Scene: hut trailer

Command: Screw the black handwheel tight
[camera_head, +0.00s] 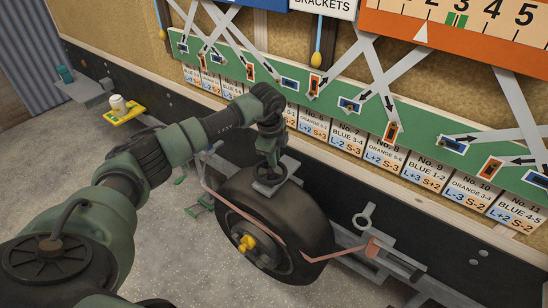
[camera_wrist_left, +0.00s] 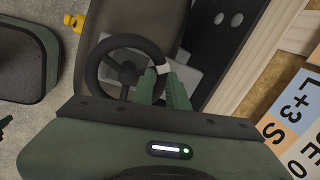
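The black handwheel (camera_wrist_left: 127,71) shows in the left wrist view, a spoked ring with one white patch on its rim. My left gripper (camera_wrist_left: 162,78) has its two green fingers close together at the right side of the rim, by the white patch. One finger is on the inside of the ring and one on the outside, and they look closed on the rim. In the head view my left gripper (camera_head: 269,166) points down over the top of the tyre and mostly hides the handwheel. My right gripper is in neither view.
A black tyre (camera_head: 313,221) with a yellow hub stands below the gripper. A thin reddish bar (camera_head: 232,209) runs in front of it. A green panel with linkages and labels (camera_head: 341,107) is close behind. A yellow tray (camera_head: 123,117) juts out at left.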

